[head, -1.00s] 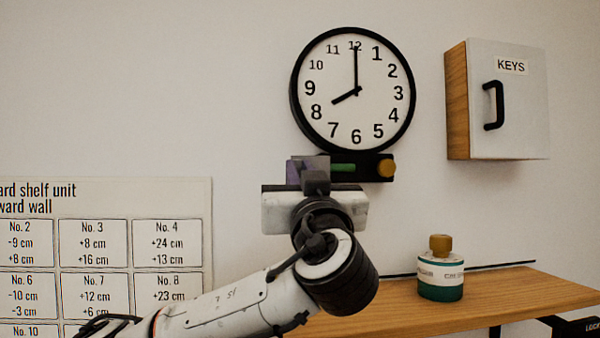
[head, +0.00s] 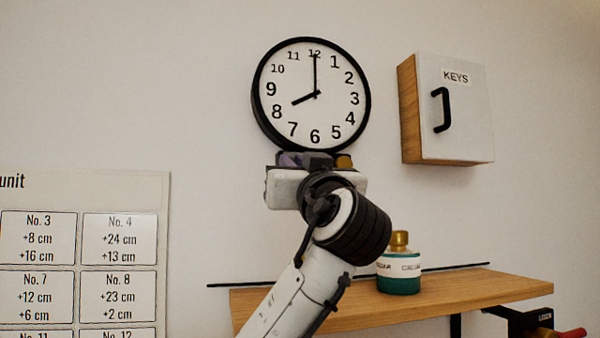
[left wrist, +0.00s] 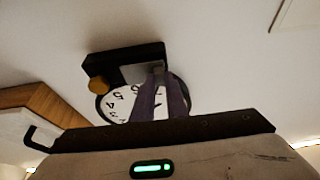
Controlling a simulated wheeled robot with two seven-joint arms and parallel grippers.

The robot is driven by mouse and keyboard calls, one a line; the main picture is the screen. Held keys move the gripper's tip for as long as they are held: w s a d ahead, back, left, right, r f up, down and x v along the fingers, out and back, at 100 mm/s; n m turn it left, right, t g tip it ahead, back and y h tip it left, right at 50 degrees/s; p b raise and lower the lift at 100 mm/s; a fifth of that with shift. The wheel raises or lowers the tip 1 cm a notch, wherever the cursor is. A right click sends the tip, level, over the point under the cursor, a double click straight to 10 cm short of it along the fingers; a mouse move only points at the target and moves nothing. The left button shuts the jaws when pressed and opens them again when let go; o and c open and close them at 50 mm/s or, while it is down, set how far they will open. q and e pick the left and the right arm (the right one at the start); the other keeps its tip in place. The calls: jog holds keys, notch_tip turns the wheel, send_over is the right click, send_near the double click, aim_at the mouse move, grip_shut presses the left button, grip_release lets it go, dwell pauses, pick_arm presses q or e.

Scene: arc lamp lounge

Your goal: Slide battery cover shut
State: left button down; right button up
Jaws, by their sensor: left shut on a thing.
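The wall clock (head: 313,92) has a black battery box (left wrist: 97,60) at its lower rim, with a gold knob (head: 344,161) at one end. The knob also shows in the left wrist view (left wrist: 98,86). A light grey cover (left wrist: 134,74) lies across the face of the box. My left gripper (left wrist: 158,70) has its purple fingers closed together at the cover's edge, shut on it. In the head view my left gripper (head: 304,160) and wrist hide most of the box. My right gripper is not in view.
A wooden shelf (head: 480,290) below right carries a green-and-white bottle (head: 399,270), close beside my forearm. A key cabinet (head: 455,110) with a black handle hangs to the right. A printed chart (head: 120,187) is at left. The wall between is clear.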

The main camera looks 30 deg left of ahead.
pick_arm(q)
jog(key=shift+d+r, duration=0.15)
jog(key=c, duration=1.8)
grip_release()
jog(key=shift+w+d, duration=0.1)
jog(key=shift+d, duration=0.05)
jog(key=shift+o, duration=0.2)
jog(key=b+v, duration=0.2)
jog(key=v, duration=0.8)
jog(key=shift+f, duration=0.25)
